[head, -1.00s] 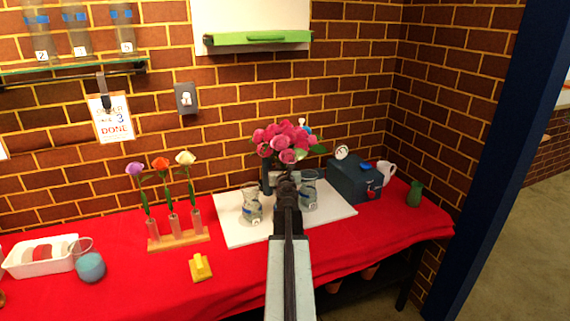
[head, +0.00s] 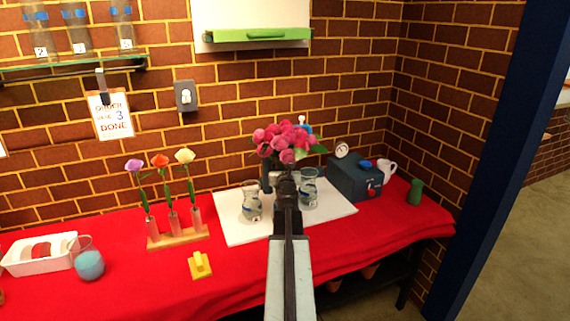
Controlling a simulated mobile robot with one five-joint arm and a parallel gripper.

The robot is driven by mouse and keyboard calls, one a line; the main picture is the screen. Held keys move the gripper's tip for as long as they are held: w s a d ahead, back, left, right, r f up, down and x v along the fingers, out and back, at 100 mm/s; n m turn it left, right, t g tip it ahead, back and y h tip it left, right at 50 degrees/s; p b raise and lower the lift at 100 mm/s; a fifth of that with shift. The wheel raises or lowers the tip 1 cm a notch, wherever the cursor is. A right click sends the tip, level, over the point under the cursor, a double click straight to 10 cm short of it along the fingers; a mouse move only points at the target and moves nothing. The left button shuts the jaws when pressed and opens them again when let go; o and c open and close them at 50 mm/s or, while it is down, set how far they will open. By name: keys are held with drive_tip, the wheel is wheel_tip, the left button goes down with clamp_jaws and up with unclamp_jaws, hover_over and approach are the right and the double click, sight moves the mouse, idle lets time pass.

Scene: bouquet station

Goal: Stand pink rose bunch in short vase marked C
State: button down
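The pink rose bunch (head: 285,143) is upright, its blooms just beyond and above the end of my arm. Its stems are hidden behind my gripper (head: 286,178). My gripper is seen from behind, over the white board (head: 238,232), and its fingers are not clear, so I cannot tell whether it grips the stems. A short glass vase (head: 250,203) stands on the board left of my arm, and another glass vase (head: 308,190) stands just right of it. Both carry small labels too small to read. A dark upright shape (head: 266,180) shows left of my gripper, partly hidden.
A wooden rack (head: 178,237) with three single flowers stands left of the board. A yellow block (head: 200,265) lies in front. A blue-grey box (head: 354,179), a white mug (head: 386,172) and a green vase (head: 414,192) stand right. The red cloth (head: 400,228) is clear at front right.

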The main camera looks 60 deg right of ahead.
drive_tip(key=c, duration=1.1)
unclamp_jaws()
drive_tip(key=shift+c, duration=0.2)
drive_tip(key=shift+a, duration=0.1)
drive_tip(key=v, duration=0.7)
drive_tip(key=shift+s+a, duration=0.2)
drive_tip(key=shift+a, duration=0.05)
